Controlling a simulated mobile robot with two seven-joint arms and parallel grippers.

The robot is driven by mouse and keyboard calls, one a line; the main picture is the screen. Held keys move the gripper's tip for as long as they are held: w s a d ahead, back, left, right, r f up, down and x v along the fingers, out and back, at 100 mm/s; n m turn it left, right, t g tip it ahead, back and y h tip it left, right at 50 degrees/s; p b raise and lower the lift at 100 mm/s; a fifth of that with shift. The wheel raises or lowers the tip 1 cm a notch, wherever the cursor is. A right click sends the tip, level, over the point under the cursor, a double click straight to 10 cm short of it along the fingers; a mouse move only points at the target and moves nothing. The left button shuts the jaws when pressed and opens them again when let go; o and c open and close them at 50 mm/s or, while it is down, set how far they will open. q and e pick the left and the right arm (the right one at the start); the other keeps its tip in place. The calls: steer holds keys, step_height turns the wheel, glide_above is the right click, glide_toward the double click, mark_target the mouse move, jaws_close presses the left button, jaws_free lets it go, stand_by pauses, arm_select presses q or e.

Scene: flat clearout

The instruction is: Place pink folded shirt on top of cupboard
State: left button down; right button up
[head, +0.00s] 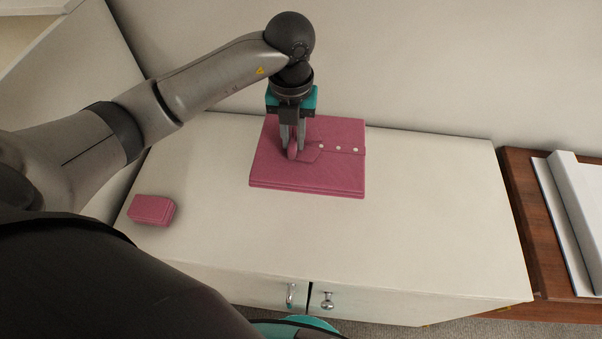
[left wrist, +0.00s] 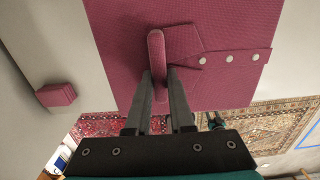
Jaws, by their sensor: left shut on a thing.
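The pink folded shirt (head: 335,172) lies flat, buttons up, on the white cupboard top (head: 400,240), towards its back edge. From here I cannot tell whether it rests fully on the top or hangs slightly above it. My left gripper (head: 293,150) points down, shut on the raised collar ridge of the shirt. In the left wrist view, its fingers (left wrist: 159,80) sit on both sides of that ridge, and the shirt (left wrist: 225,85) spreads out beyond them.
A small pink folded item (head: 151,209) lies at the left front of the cupboard top. The front and right of the top are bare. A wall stands behind. A brown wooden surface (head: 545,230) with a white object (head: 580,205) is at the right.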

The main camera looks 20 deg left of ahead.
arm_select(q)
steer(key=shift+w+f+b, duration=0.1)
steer(key=shift+f+b, duration=0.6)
steer(key=shift+f, duration=6.15)
arm_select(e)
steer(key=shift+w+f, duration=0.4)
steer(key=shift+f, duration=0.4)
arm_select(q)
steer(key=shift+f, duration=0.1)
arm_select(e)
steer(key=shift+f, duration=0.1)
arm_select(q)
steer(key=c, duration=0.8)
jaws_free()
steer(key=shift+r, duration=0.3)
step_height(320, 180, up, 12)
steer(key=shift+f+p, duration=0.2)
steer(key=shift+p, duration=0.4)
arm_select(e)
steer(key=shift+a+r, duration=0.1)
steer(key=shift+r, duration=0.65)
